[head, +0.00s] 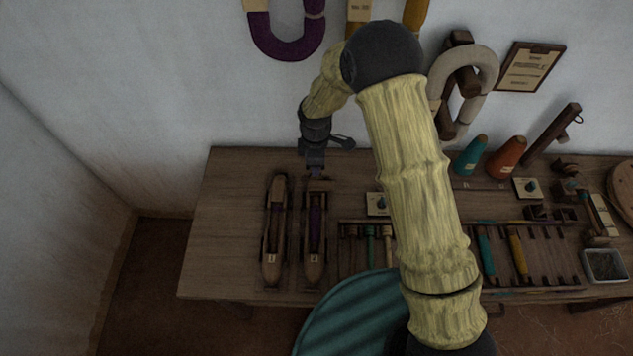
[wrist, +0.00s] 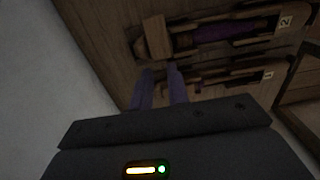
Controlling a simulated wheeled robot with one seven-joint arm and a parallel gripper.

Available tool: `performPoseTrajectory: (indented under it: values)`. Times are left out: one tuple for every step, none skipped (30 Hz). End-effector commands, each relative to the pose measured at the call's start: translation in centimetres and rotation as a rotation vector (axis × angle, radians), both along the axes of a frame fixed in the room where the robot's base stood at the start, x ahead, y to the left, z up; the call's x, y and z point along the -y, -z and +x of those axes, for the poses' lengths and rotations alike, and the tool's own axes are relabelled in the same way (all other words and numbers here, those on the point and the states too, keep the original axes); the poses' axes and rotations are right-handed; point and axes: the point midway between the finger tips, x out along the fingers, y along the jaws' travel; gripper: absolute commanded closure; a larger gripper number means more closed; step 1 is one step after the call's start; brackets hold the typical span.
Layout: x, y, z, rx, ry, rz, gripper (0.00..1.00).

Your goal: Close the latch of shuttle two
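Shuttle two (head: 314,240) is a boat-shaped wooden shuttle lying on the table with purple yarn inside and a "2" label at its near end. In the wrist view it (wrist: 245,38) lies across the top. A pale wooden block, seemingly its latch (wrist: 155,37), stands up at its far end. My gripper (head: 316,172) is over that far end and hides part of it in the head view. In the wrist view the fingers (wrist: 160,72) are apart with nothing between them, just short of the block. I cannot tell whether they touch it.
Shuttle one (head: 273,235) lies parallel on the left and shows below shuttle two in the wrist view (wrist: 235,80). A rack with several coloured tools (head: 370,245) is right of shuttle two. The wall is close behind the table (head: 225,220). The table's left end is clear.

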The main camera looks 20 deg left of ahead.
Motion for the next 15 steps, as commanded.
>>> performPoseTrajectory:
  values:
    - [0.0, 1.0, -0.1, -0.003, -0.001, -0.002, 0.83]
    - [0.0, 1.5, -0.1, -0.002, -0.001, -0.003, 0.83]
    - [0.0, 2.2, -0.1, -0.002, 0.000, -0.001, 0.83]
    - [0.0, 2.8, 0.0, -0.002, 0.000, -0.001, 0.83]
    - [0.0, 3.3, 0.0, -0.002, 0.000, -0.001, 0.83]
    - [0.1, 4.0, -0.1, -0.002, 0.001, -0.001, 0.83]
    - [0.1, 4.5, 0.0, -0.002, 0.001, -0.001, 0.83]
    - [0.1, 5.1, -0.1, -0.003, 0.001, -0.002, 0.83]
    - [0.0, 5.8, -0.1, -0.003, 0.001, -0.002, 0.83]
    - [0.0, 6.3, -0.1, -0.002, 0.001, -0.001, 0.83]
    - [0.0, 6.8, -0.1, -0.002, 0.000, -0.001, 0.83]
    - [0.0, 7.4, -0.1, -0.002, -0.001, -0.001, 0.83]
    - [0.0, 7.8, -0.1, -0.002, -0.001, 0.000, 0.83]
    - [0.0, 8.2, -0.1, -0.001, -0.001, 0.000, 0.83]
    - [0.0, 8.7, -0.1, -0.001, -0.001, 0.000, 0.83]
